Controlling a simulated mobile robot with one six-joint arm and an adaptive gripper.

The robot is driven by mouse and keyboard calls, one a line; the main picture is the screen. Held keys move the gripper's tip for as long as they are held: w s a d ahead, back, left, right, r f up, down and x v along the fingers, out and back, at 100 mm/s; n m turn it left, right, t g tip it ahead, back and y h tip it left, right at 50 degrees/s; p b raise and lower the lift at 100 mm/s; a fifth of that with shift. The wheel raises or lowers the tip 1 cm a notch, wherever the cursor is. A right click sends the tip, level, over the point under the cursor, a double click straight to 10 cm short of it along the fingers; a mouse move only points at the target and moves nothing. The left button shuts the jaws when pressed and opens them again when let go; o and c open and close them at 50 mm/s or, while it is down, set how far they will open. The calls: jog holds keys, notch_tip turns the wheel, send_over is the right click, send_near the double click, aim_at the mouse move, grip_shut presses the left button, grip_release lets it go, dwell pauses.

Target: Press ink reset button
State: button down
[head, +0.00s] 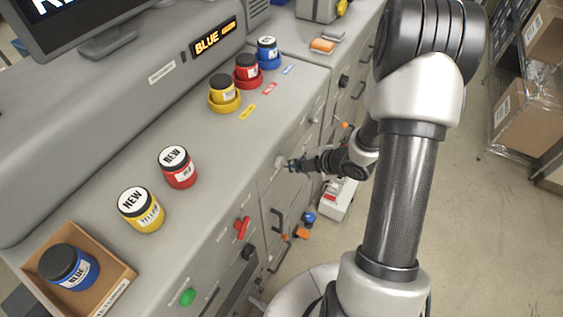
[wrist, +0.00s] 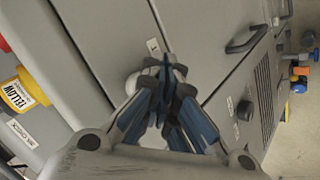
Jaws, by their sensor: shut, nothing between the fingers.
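A pale round button (head: 280,161) sits on the front panel of the grey machine. I cannot read whether it is the ink reset button. My gripper (head: 292,165) is shut and empty, its fingertips pointing at the panel right at this button. In the wrist view the shut fingers (wrist: 165,68) partly cover the pale button (wrist: 132,82), with a small label (wrist: 153,46) above it. I cannot tell whether the tips touch the button.
A red switch (head: 242,228) and a green button (head: 187,297) are lower on the front. NEW yellow (head: 140,210) and red (head: 178,168) jars stand on top. A display reads BLUE (head: 213,38).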

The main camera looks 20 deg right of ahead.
jog(key=shift+s+d, duration=0.2)
jog(key=shift+s, duration=0.1)
jog(key=s+d, duration=0.1)
jog(key=s, duration=0.1)
jog(key=s+d, duration=0.2)
jog(key=shift+p, duration=0.3)
dwell(0.8)
